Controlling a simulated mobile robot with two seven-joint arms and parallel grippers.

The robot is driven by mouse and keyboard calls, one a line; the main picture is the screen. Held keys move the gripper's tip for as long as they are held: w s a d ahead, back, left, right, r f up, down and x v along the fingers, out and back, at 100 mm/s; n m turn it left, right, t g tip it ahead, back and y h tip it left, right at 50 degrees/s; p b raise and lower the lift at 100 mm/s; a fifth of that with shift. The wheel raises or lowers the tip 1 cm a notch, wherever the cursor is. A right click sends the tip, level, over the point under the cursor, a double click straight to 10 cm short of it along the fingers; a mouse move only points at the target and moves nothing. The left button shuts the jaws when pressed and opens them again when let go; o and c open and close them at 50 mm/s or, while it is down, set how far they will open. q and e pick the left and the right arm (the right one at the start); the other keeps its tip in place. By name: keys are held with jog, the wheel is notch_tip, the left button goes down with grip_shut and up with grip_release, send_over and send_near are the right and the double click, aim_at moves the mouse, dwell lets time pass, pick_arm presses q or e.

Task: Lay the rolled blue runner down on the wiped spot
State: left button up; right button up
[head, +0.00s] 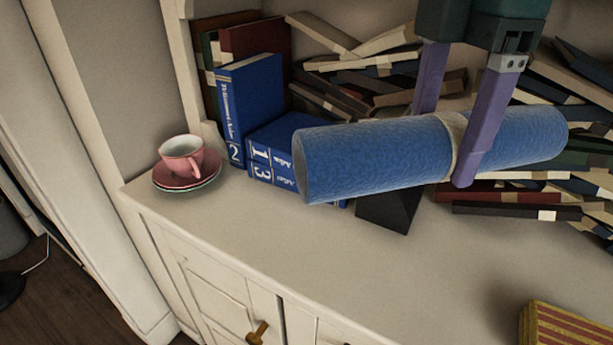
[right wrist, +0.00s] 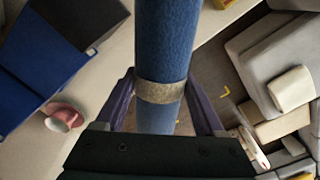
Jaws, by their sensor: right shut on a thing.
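The rolled blue runner (head: 375,158) is held above the cabinet top (head: 330,245), lying roughly level with a tan band (head: 455,140) around it. My right gripper (head: 445,145) is shut on the roll at the band, with one purple finger in front and one behind. In the right wrist view the runner (right wrist: 168,35) runs between the two fingers (right wrist: 160,85). The front of the cabinet top is bare, but I cannot tell the wiped spot from the rest of it. My left gripper is not in view.
A pink cup (head: 182,155) on stacked saucers stands at the left end. Blue books (head: 253,100) stand and lie beside it, near a black wedge-shaped object (head: 390,210). Many jumbled books (head: 380,70) fill the back. A red-and-yellow striped item (head: 570,328) lies at the front right.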

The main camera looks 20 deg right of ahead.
jog(key=f+b, duration=0.1)
jog(key=f, duration=0.5)
jog(key=f+b, duration=0.1)
jog(key=f, duration=0.6)
jog(key=shift+s+d+f+b, duration=0.1)
jog(key=shift+s+f+b, duration=0.1)
jog(key=shift+b, duration=0.2)
notch_tip(320, 180, down, 5)
jog(key=shift+b, duration=0.6)
jog(key=shift+r, duration=0.1)
jog(key=o, duration=1.6)
